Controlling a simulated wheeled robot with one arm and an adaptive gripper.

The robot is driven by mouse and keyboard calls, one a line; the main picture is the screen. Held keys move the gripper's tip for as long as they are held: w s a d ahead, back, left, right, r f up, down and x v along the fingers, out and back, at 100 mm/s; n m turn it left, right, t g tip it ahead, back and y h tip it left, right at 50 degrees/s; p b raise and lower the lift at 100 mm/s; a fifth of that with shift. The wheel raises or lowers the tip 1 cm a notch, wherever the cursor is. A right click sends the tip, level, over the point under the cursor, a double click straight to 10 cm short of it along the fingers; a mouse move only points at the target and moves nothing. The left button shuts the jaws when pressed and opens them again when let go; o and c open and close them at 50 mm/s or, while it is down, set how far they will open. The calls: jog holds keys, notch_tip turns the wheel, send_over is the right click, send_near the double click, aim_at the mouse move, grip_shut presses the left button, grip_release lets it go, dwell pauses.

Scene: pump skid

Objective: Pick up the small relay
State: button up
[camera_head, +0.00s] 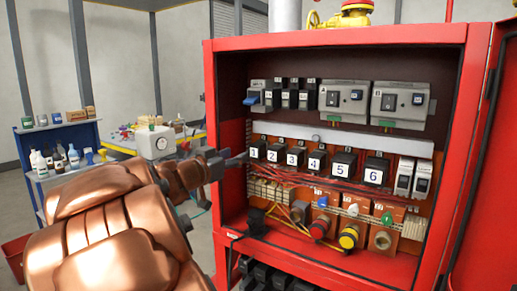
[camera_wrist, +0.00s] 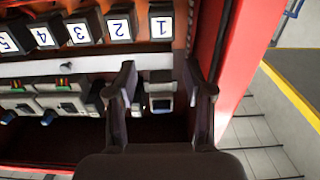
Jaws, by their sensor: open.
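A red cabinet (camera_head: 334,40) stands open. Its middle row holds black relay blocks numbered 1 (camera_head: 254,153) to 6 (camera_head: 373,176); 1 to 3 look smaller than 5 and 6. Several narrow dark modules (camera_head: 289,98) sit in the upper row. Which one is the small relay I cannot tell. My gripper (camera_head: 228,162) is at the cabinet's left opening, just left of block 1. In the wrist view, which is upside down, my gripper (camera_wrist: 161,93) is open and empty. Block 1 (camera_wrist: 161,27) lies beyond the fingertips, and a grey-and-black module (camera_wrist: 160,92) appears between the fingers, apparently behind them.
The cabinet's red left wall (camera_wrist: 222,60) is close to one finger. A grey strip (camera_head: 340,138) runs above the numbered row. Red wires (camera_head: 330,184) and connectors (camera_head: 348,237) lie below. A blue shelf (camera_head: 62,135) and a yellow-edged table stand behind at left.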

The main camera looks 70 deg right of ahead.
aim_at(254, 146)
jog(key=p+x, duration=0.1)
jog(key=x, duration=0.3)
jog(key=shift+d+p, duration=0.3)
jog(key=shift+p, duration=0.1)
jog(key=shift+s+d+r+p, duration=0.1)
jog(key=shift+d+r+p, duration=0.05)
jog(key=shift+d+p, duration=0.25)
jog(key=p+x, duration=0.3)
jog(key=shift+d, duration=0.75)
jog(key=shift+c, duration=0.2)
jog(key=c, duration=0.9)
jog(key=shift+a, duration=0.1)
jog(key=shift+a+r+b, duration=0.15)
jog(key=shift+b, duration=0.15)
jog(key=w+a+r+b, duration=0.3)
jog(key=a+r+b, duration=0.2)
jog(key=a, duration=0.8)
notch_tip(254, 146, up, 2)
jog(key=shift+a+r, duration=0.15)
jog(key=shift+r, duration=0.1)
